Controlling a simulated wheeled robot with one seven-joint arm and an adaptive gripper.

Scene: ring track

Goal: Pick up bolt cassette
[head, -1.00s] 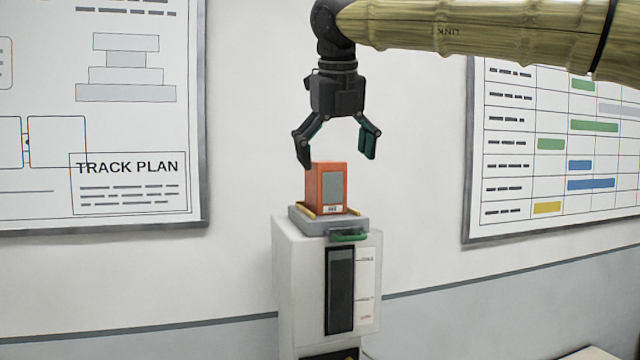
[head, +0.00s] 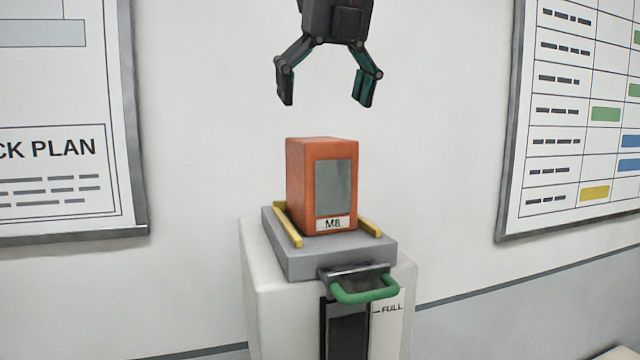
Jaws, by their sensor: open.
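The bolt cassette (head: 301,186) is an orange upright box with a grey window and a white "M8" label on its front. It stands on a grey tray (head: 300,265) between two yellow rails, on top of a white cabinet. My gripper (head: 327,98) points down above the cassette, with its two dark fingers spread and nothing between them. The fingertips are apart from the cassette, with a gap above its top face. The gripper's upper part is cut off by the top edge of the view.
A green handle (head: 365,291) sticks out from the tray's front. The white cabinet (head: 275,310) has a dark vertical window and a "FULL" mark. The wall behind carries a track plan board (head: 60,130) at left and a chart board (head: 580,120) at right.

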